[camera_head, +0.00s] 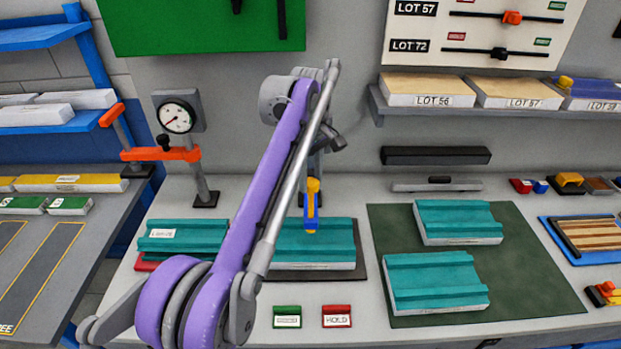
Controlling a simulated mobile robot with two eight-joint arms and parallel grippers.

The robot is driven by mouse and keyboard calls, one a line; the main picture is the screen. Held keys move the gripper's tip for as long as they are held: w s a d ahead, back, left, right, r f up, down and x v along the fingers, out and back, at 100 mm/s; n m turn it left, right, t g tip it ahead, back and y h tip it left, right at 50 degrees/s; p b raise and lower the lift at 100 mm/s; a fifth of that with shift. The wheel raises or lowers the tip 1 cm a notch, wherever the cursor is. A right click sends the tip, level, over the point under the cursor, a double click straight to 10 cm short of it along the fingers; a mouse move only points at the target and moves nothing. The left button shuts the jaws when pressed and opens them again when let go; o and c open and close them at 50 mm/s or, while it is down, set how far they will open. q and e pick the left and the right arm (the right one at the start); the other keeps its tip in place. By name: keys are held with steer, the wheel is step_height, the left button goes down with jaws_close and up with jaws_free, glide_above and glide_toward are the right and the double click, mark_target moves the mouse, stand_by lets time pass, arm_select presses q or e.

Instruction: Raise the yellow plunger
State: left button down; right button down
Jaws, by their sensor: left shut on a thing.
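The yellow plunger (313,187) stands upright on a small blue tool (311,219), over a teal panel (325,240) near the middle of the bench. My left arm crosses in front and hides part of this panel and its stand. My left gripper (315,174) hangs down behind the arm's upper end, shut on the plunger's top; its fingertips are small and partly hidden. My right gripper is out of view.
A dial gauge stand (176,118) with an orange lever is at left. Two teal panels lie on a dark green mat (388,225) at right. Green (287,317) and red HOLD (337,317) signs stand in front. A shelf (450,108) is above.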

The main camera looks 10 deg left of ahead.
arm_select(q)
steer(key=shift+s, duration=0.1)
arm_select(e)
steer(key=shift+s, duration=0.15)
arm_select(q)
steer(key=shift+c, duration=1.7)
jaws_free()
steer(key=shift+r, duration=0.1)
step_height(320, 180, up, 11)
steer(key=p, duration=0.3)
steer(key=shift+f, duration=0.2)
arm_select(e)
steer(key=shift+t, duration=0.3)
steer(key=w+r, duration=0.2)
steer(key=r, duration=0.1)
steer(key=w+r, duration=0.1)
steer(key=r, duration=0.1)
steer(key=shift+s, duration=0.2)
arm_select(q)
steer(key=s+a+f+m+t, duration=0.3)
steer(key=s+f+m, duration=0.2)
steer(key=s+f, duration=0.6)
steer(key=s+a+f+m+t, duration=0.3)
steer(key=s+f+m, duration=0.3)
steer(key=s+f, duration=0.6)
steer(key=s, duration=0.4)
steer(key=shift+s+a+f, duration=0.2)
steer(key=shift+s+f, duration=0.1)
